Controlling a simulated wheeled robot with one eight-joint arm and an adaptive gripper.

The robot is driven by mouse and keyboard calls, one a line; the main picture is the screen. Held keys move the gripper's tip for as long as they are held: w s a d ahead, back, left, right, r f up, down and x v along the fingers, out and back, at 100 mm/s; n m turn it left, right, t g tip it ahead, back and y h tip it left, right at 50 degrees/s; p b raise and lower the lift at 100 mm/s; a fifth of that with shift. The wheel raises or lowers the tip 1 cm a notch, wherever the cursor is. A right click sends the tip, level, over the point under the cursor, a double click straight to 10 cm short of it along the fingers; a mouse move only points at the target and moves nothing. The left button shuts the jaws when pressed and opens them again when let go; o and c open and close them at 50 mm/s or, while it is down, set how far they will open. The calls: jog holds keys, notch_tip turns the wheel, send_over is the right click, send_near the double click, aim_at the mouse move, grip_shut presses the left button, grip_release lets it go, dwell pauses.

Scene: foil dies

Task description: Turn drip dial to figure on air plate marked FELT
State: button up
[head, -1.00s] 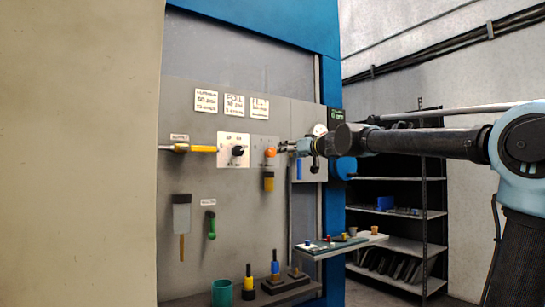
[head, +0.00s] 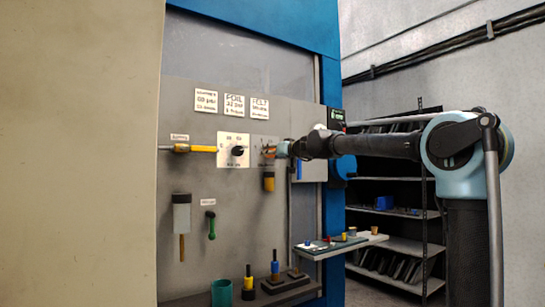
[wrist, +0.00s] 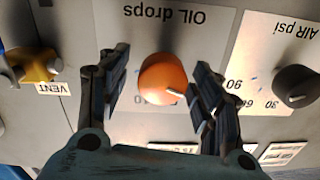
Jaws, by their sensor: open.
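The orange drip dial (wrist: 160,78) sits on a plate lettered "OIL drops" (wrist: 165,14), upside down in the wrist view. A white pointer line on the dial slants toward the lower right there. My gripper (wrist: 162,64) is open, with one finger on each side of the dial and gaps visible between. The dial's scale figures are mostly hidden or too small to read. In the head view my gripper (head: 276,150) is at the panel and largely covers the dial. The plate marked FELT (head: 260,107) is the rightmost of three plates above; its smaller lines are unreadable.
A black AIR psi dial (wrist: 296,84) on a white plate is close beside my gripper. A yellow lever (wrist: 32,66) by the VENT label is on the other side. A ledge with stamps (head: 285,285) and a small side shelf (head: 342,246) are below.

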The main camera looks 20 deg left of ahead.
jog(key=shift+w+a, duration=0.15)
jog(key=c, duration=1.1)
jog(key=shift+o, duration=0.2)
